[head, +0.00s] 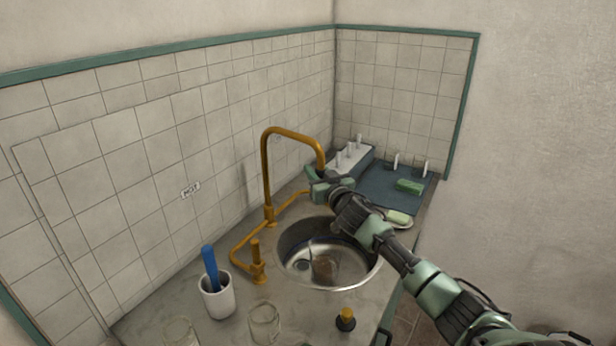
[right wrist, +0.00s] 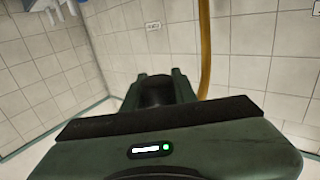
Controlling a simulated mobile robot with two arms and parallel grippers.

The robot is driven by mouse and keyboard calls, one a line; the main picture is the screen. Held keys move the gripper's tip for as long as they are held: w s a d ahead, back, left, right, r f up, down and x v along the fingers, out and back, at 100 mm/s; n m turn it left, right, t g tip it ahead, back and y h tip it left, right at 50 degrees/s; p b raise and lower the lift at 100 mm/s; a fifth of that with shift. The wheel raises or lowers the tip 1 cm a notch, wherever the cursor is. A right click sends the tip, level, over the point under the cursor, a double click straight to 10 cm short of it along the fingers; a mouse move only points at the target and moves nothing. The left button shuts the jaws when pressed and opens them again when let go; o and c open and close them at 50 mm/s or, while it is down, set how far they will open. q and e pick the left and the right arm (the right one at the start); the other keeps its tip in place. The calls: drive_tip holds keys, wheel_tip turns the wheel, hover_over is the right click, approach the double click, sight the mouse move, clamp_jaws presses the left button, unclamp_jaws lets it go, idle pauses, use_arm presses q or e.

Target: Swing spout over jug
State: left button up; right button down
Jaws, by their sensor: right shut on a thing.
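The brass spout (head: 292,133) rises from its base behind the sink, arches over and comes down at the sink's back right. It also shows in the right wrist view as a vertical pipe (right wrist: 204,45). My right gripper (head: 321,183) is shut on the spout's down-turned end. The gripper's body (right wrist: 165,140) hides the grip in the right wrist view. A brownish see-through vessel, perhaps the jug (head: 325,268), is inside the round steel sink (head: 296,278), in front of the spout end. My left gripper is not in view.
A brass tap valve (head: 257,265) stands left of the sink. A white cup (head: 217,297) with a blue-handled tool and glass jars (head: 265,322) are at the front left. A small dark bottle (head: 346,320) stands in front. A blue mat (head: 385,183) with a green sponge (head: 409,186) lies behind.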

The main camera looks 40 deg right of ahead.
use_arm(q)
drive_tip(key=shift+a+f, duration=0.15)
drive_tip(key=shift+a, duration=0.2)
use_arm(e)
drive_tip(key=d, duration=0.1)
drive_tip(key=w+d, duration=0.1)
drive_tip(key=d, duration=0.1)
drive_tip(key=shift+w+d, duration=0.2)
drive_tip(key=shift+d, duration=0.05)
drive_tip(key=c, duration=1.1)
unclamp_jaws()
drive_tip(key=shift+w+a, duration=0.15)
